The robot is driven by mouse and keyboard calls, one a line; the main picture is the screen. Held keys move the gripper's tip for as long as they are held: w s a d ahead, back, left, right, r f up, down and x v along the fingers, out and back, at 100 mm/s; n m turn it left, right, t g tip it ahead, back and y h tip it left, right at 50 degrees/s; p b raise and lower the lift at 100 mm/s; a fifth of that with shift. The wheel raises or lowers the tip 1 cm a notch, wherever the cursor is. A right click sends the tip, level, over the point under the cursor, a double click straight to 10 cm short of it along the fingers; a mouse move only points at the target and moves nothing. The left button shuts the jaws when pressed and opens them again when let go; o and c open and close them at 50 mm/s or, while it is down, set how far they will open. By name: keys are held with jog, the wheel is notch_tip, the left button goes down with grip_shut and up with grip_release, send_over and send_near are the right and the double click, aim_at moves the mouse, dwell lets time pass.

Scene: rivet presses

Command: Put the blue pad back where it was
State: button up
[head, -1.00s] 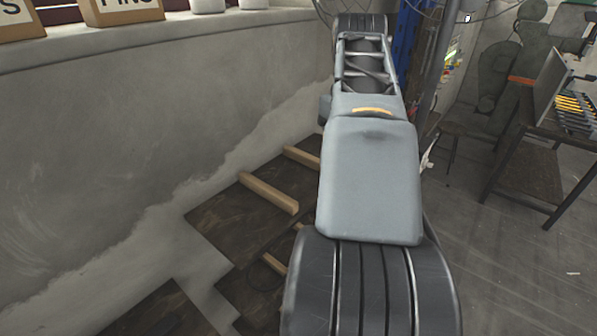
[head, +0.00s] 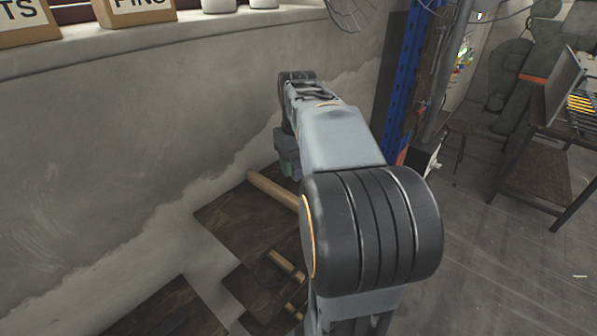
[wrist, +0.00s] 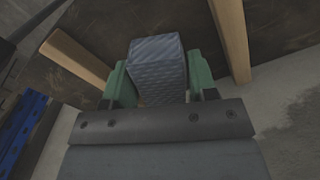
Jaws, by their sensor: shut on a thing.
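The blue pad (wrist: 157,68), a blue-grey ribbed block, is between the two green fingers of my gripper (wrist: 160,80) in the wrist view. The fingers are shut on its two sides and its far end sticks out past them. In the head view my gripper (head: 287,160) is partly hidden behind my arm, at the left of the forearm, above the dark boards by the wall. The pad cannot be made out there. No place where the pad lay before can be told from these frames.
Dark boards (head: 235,220) with wooden bars (head: 272,189) lie below, next to the grey wall (head: 150,120). Wooden bars (wrist: 231,40) also show on both sides of the pad in the wrist view. A blue upright (head: 398,80) stands behind my arm. A table (head: 540,150) stands at right.

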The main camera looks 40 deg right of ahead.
jog(key=shift+f, duration=1.35)
jog(key=o, duration=0.8)
jog(key=shift+f, duration=0.1)
notch_tip(320, 180, up, 12)
jog(key=shift+r+p, duration=0.15)
jog(key=shift+p, duration=0.35)
